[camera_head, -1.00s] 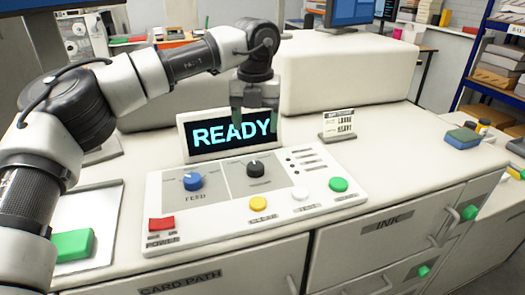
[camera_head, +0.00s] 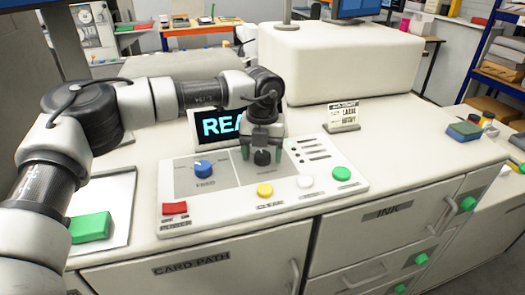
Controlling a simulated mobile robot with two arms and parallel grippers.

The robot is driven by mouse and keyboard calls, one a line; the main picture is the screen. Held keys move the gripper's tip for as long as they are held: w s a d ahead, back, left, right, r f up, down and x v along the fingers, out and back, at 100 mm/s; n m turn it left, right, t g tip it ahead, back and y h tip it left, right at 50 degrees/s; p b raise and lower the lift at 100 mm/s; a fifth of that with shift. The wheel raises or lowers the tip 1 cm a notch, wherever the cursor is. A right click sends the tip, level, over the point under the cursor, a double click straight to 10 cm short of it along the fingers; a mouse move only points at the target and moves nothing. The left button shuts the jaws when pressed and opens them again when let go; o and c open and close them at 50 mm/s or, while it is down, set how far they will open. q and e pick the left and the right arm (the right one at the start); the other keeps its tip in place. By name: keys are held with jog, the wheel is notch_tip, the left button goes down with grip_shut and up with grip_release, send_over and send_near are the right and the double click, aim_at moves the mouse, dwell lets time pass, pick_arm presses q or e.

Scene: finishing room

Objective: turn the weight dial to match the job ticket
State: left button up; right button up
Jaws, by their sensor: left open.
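The black weight dial (camera_head: 262,158) sits on the control panel (camera_head: 215,208), right of the blue feed dial (camera_head: 203,168). My left gripper (camera_head: 262,153) points down over the black dial. Its two greenish fingers are apart, one on each side of the dial. I cannot tell whether they touch it. The job ticket (camera_head: 343,115) stands upright behind the panel; its lower line seems to read "HEAVY", but the print is small. The display (camera_head: 218,125) shows "REA", with the rest hidden by my left arm. My right gripper is not in view.
The panel also has a red power button (camera_head: 175,208), a yellow button (camera_head: 265,190), a white button (camera_head: 305,181) and a green button (camera_head: 341,173). A green block (camera_head: 90,227) lies on a tray at left. A sponge (camera_head: 464,131) lies at right.

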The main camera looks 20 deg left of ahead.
pick_arm(q)
jog(key=c, duration=0.9)
jog(key=shift+f+m+b, duration=0.2)
jog(key=shift+m+b, duration=0.4)
jog(key=shift+m, duration=0.2)
jog(key=shift+r+m+b, duration=0.1)
jog(key=shift+m+b, duration=0.3)
jog(key=shift+m, duration=0.7)
jog(key=shift+r+m, duration=0.1)
jog(key=shift+m, duration=0.6)
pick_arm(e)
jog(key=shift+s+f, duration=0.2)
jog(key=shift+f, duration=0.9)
pick_arm(q)
jog(key=o, duration=0.9)
